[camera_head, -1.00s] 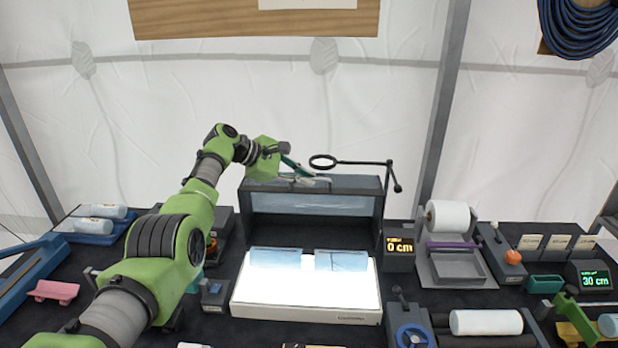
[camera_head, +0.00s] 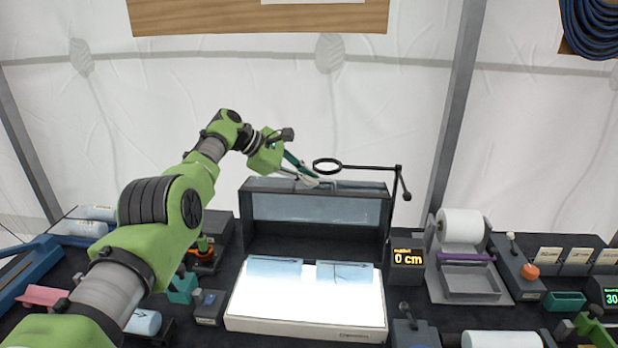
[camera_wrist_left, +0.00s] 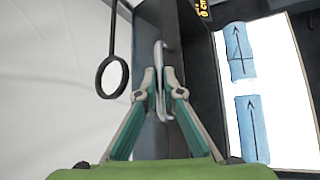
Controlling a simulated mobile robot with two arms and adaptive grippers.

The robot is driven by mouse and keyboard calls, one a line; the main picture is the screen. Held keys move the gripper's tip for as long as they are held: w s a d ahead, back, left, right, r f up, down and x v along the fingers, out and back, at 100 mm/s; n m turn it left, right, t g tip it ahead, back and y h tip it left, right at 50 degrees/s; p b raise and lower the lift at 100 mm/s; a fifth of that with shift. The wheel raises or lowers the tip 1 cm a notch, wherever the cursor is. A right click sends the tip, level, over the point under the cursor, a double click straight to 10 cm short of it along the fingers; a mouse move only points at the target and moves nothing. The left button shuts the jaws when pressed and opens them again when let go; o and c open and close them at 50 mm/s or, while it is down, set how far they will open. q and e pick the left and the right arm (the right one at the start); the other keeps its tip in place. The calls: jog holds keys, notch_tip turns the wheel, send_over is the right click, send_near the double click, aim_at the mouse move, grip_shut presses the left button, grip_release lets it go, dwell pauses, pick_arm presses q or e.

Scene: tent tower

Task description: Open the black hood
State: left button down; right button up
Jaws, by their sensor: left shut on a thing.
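The black hood (camera_head: 313,236) stands behind the lit white light box (camera_head: 305,325), with a pale blue-grey panel (camera_head: 315,207) on its upright face. A metal handle (camera_wrist_left: 162,112) is on the hood's dark panel in the left wrist view. My left gripper (camera_head: 308,178) is at the hood's upper edge, its teal fingers shut on the handle. In the left wrist view my left gripper (camera_wrist_left: 160,80) has one finger on each side of the handle. My right gripper is not in view.
A ring magnifier (camera_head: 327,165) on a black stand reaches over the hood's right end, close to my left gripper. Two blue films (camera_head: 274,267) lie on the light box. A display (camera_head: 408,257) and a roll holder (camera_head: 462,252) stand to the right.

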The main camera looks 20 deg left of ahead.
pick_arm(q)
jog(key=shift+s+f, duration=0.1)
jog(key=shift+f, duration=0.15)
jog(key=c, duration=2.2)
grip_release()
jog(key=shift+o, duration=0.2)
jog(key=shift+r, duration=0.1)
jog(key=shift+s+a+r, duration=0.15)
jog(key=shift+a+r, duration=0.4)
jog(key=shift+r, duration=0.05)
jog(key=v, duration=1)
jog(key=shift+s, duration=0.25)
